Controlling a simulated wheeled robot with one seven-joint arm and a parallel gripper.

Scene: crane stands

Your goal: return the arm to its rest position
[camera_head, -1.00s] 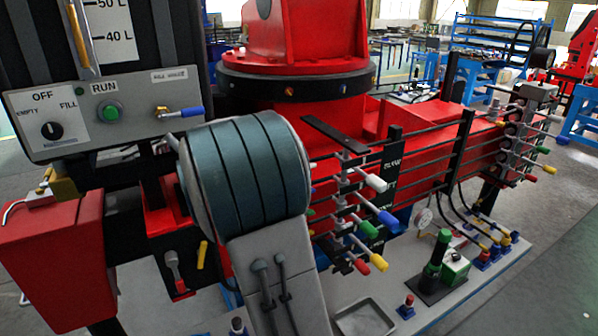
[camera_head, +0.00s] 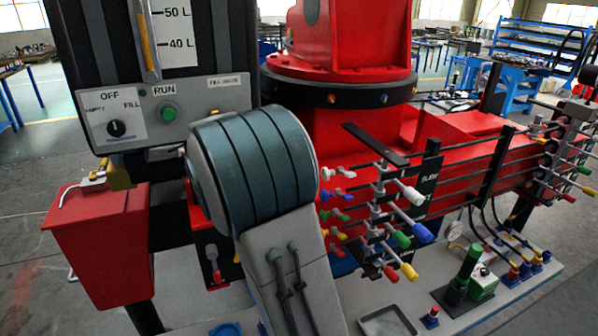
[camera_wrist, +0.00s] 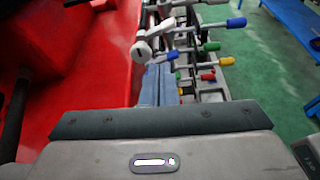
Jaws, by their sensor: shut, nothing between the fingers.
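My arm's large grey-teal joint fills the middle of the head view, with a grey link running down from it. My gripper is hidden in the head view. In the wrist view its two blue-grey fingers (camera_wrist: 157,85) lie together, shut and empty. Beyond the fingertips is a white-knobbed lever (camera_wrist: 141,50). Several levers with coloured knobs, such as a blue one (camera_wrist: 236,22), show to the right of the fingers. I cannot tell whether the fingers touch anything.
The red crane (camera_head: 345,120) stands close behind the arm. A control panel (camera_head: 165,115) and a red box (camera_head: 98,245) are at left. A lever bank (camera_head: 395,215) is right of the arm. A green-topped device (camera_head: 468,262) and grey tray (camera_head: 388,325) sit on the base plate. Floor is clear at far right.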

